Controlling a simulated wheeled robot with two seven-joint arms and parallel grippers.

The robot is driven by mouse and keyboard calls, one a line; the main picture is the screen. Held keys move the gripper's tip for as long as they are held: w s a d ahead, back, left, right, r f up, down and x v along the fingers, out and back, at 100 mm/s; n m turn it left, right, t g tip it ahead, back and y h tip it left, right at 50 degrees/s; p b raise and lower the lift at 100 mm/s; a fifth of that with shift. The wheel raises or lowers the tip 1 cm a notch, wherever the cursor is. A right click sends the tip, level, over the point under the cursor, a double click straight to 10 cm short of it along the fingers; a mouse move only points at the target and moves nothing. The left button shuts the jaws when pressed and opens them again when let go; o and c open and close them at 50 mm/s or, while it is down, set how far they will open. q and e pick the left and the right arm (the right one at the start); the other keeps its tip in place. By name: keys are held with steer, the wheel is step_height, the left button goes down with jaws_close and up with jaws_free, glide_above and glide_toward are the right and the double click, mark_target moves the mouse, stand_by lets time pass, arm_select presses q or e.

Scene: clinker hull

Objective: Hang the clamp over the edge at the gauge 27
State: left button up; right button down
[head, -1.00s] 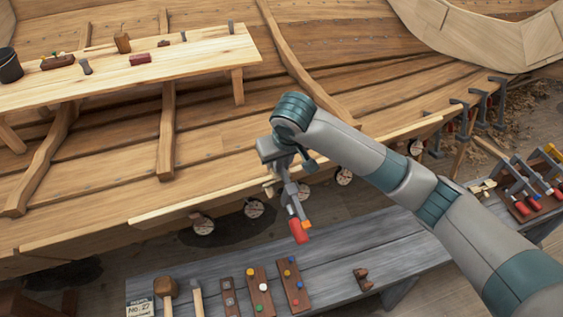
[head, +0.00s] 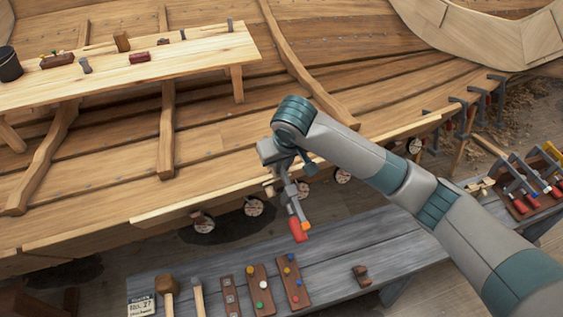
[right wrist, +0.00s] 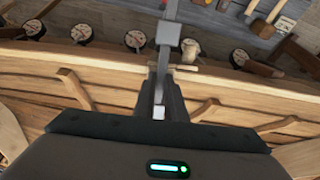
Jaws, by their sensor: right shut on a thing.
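My right gripper (head: 277,172) is shut on a clamp (head: 291,200) with a grey bar, a red handle and an orange part; the handle hangs down. The clamp is by the pale upper plank edge (head: 225,199) of the hull, near a round gauge (head: 302,192) partly behind it. I cannot tell if it touches the edge. More gauges hang along the edge, such as one to the left (head: 254,207); their numbers are too small to read. In the right wrist view the clamp's grey bar (right wrist: 167,40) stands up from the fingers (right wrist: 160,100) across the plank edge. My left gripper is out of view.
A grey bench (head: 340,248) below holds a mallet, peg boards and a small sign (head: 141,306) reading No. 27. A plank table (head: 200,60) stands upper left.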

steer(key=c, duration=1.8)
jaws_free()
steer(key=shift+s+f, duration=0.1)
steer(key=shift+c, duration=0.2)
steer(key=shift+o, duration=0.6)
steer(key=shift+s+d, duration=0.1)
steer(key=shift+s, duration=0.05)
steer(key=shift+r+b, duration=0.3)
steer(key=shift+r, duration=0.3)
steer(key=b+v, duration=0.2)
steer(key=v, duration=1.4)
steer(key=shift+s, duration=0.25)
steer(key=shift+d, duration=0.1)
